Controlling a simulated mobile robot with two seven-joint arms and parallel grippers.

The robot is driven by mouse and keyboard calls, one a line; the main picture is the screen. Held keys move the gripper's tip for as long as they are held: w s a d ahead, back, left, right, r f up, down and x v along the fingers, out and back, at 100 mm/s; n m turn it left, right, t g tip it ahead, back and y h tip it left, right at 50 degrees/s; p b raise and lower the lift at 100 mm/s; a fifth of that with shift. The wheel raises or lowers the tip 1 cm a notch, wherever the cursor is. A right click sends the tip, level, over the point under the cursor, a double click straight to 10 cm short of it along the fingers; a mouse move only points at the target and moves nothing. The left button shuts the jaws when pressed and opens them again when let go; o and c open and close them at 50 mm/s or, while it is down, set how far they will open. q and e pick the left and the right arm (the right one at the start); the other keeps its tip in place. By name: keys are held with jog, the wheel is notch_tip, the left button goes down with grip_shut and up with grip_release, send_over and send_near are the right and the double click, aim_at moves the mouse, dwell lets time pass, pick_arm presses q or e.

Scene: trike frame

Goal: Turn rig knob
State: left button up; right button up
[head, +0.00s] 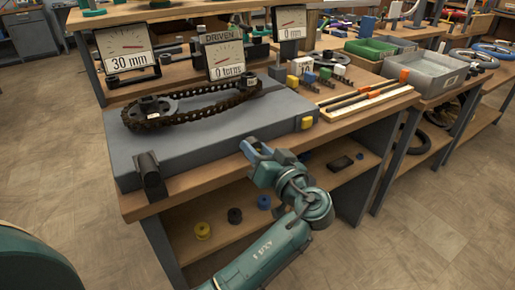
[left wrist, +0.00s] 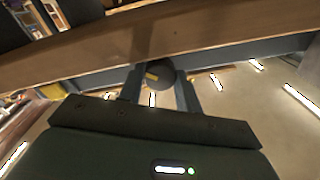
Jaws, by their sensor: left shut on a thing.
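The rig is a grey block (head: 210,135) on the workbench with a dark chain loop (head: 190,107) on top. In the left wrist view the knob (left wrist: 165,79) is a dark round piece with a yellow mark, under the wooden bench edge. My left gripper (left wrist: 158,80) is shut on the knob, one finger on each side of it. In the head view my left gripper (head: 254,148) is at the bench's front edge, below the rig's front face; I cannot make out the knob there. My right gripper is not in view.
Dial signs reading "30 mm" (head: 127,51), "0 turns" (head: 225,60) and "0 mm" (head: 290,21) stand behind the rig. Yellow, black and blue spools lie on the lower shelf (head: 215,245).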

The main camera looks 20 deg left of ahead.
pick_arm(q)
jog(key=o, duration=1)
